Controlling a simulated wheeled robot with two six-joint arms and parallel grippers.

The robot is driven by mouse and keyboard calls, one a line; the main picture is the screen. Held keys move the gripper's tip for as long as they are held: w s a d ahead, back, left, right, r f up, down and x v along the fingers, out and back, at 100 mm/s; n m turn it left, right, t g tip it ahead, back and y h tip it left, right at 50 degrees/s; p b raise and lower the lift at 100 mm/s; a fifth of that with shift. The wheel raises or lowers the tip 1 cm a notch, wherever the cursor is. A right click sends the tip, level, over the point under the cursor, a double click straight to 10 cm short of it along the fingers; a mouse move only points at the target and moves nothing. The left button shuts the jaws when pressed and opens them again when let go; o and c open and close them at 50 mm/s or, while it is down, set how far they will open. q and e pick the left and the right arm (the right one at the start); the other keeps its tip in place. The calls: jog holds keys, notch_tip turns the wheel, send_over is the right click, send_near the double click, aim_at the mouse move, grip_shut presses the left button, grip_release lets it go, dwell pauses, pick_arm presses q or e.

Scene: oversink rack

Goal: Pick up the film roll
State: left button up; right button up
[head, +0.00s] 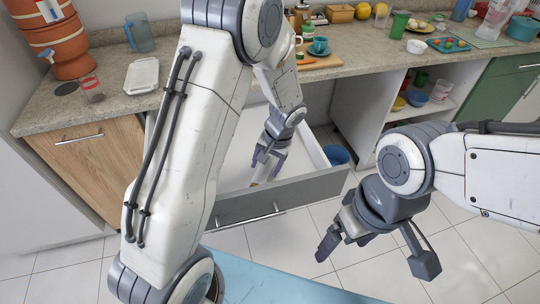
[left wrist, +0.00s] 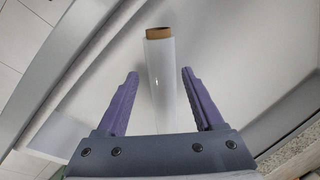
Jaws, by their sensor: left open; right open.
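The film roll (left wrist: 165,80) is a white cylinder with a brown core showing at its far end. In the left wrist view it lies lengthwise between the two purple fingers of my left gripper (left wrist: 159,75), with a gap on each side. Its near end is hidden behind the gripper body. In the head view my left gripper (head: 268,158) reaches down into the open drawer (head: 260,203); the roll is mostly hidden there. My left gripper is open. My right gripper (head: 375,258) is open and empty, in front of the cabinets at the right.
The white-lined drawer walls stand around my left gripper. The counter (head: 190,62) above holds a white tray (head: 142,75), an orange dispenser (head: 55,40) and a cutting board (head: 320,61). A blue bin (head: 337,154) is right of the drawer. Tiled floor is clear below.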

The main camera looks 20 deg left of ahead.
aim_at(262, 173)
pick_arm(q)
jog(key=x, duration=0.4)
jog(key=shift+s+r, duration=0.1)
jog(key=shift+s, duration=0.1)
grip_shut()
